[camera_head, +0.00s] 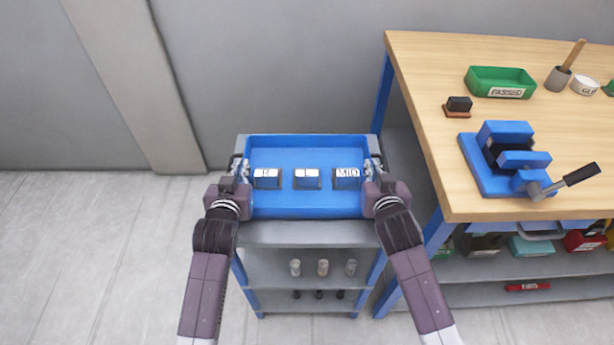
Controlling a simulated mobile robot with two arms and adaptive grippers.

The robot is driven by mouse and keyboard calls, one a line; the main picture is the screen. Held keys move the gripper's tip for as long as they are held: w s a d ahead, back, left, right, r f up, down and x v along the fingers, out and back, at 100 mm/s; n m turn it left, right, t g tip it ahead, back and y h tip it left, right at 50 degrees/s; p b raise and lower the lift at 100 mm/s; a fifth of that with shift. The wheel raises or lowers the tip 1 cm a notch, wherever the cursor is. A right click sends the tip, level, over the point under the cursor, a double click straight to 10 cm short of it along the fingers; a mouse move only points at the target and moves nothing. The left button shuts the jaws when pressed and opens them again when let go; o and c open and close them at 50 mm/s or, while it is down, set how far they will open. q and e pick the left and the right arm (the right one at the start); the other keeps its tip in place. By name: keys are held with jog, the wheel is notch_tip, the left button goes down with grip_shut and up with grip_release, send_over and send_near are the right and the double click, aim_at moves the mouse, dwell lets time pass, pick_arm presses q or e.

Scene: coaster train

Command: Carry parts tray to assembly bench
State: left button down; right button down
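The blue parts tray (300,147) sits on the grey top of a small rack, in the middle of the head view. Three blocks stand in it in a row: a left block (267,179), a middle block (307,179) and a right block marked MID (346,179). My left gripper (239,166) is at the tray's left side and my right gripper (373,167) at its right side. Both fingertips are close against the tray's ends; whether they are closed on it is too small to tell. The assembly bench (430,130) has a wooden top and stands to the right.
The rack (300,235) has lower shelves with small parts. On the bench are a blue press (485,170) with a lever, a small dark block on a brown base (458,107), a green PASSED bin (500,80) and a grey cup (558,79).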

pick_arm(q)
jog(key=shift+w+r, duration=0.15)
jog(key=shift+r, duration=0.15)
pick_arm(e)
jog(key=shift+w+r, duration=0.15)
jog(key=shift+r, duration=0.15)
pick_arm(q)
jog(key=shift+r, duration=0.1)
pick_arm(e)
jog(key=shift+r, duration=0.1)
